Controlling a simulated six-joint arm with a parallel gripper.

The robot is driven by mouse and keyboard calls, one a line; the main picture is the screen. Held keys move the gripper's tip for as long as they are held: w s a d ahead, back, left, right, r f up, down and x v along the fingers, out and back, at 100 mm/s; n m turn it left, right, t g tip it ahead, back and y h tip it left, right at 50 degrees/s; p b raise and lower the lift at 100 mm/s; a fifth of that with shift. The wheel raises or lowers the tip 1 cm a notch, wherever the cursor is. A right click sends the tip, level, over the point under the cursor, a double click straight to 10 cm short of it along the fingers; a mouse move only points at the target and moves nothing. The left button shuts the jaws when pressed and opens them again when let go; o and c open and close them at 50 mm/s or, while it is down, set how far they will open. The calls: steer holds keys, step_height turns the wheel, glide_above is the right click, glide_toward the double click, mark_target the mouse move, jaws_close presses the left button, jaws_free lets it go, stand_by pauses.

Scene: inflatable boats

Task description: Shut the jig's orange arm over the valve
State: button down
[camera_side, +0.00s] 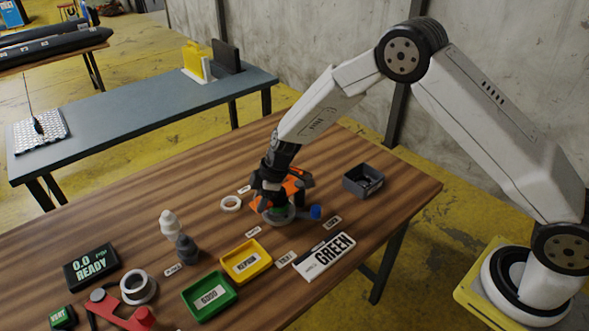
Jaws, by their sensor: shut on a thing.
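The jig (279,219) stands on the wooden table, with a round grey base and a blue knob (316,212) at its right. Its orange arm (292,190) shows behind and beside my gripper; its exact pose is partly hidden. A green valve (279,208) shows in the middle of the jig, right under my gripper. My gripper (277,202) points down over the jig and is shut, apparently on the green valve. The fingertips and the contact are too small and too covered to see clearly.
A grey bin (374,188) stands right. A white ring (231,203) and small bottles (169,223) are left. Bare wood lies behind left.

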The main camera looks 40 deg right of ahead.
steer(key=shift+s, duration=0.15)
steer(key=shift+c, duration=1.7)
jaws_free()
steer(key=shift+r, duration=0.1)
steer(key=v, duration=0.7)
steer(key=shift+d+r, duration=0.15)
steer(key=shift+r, duration=0.15)
steer(key=shift+s, duration=0.1)
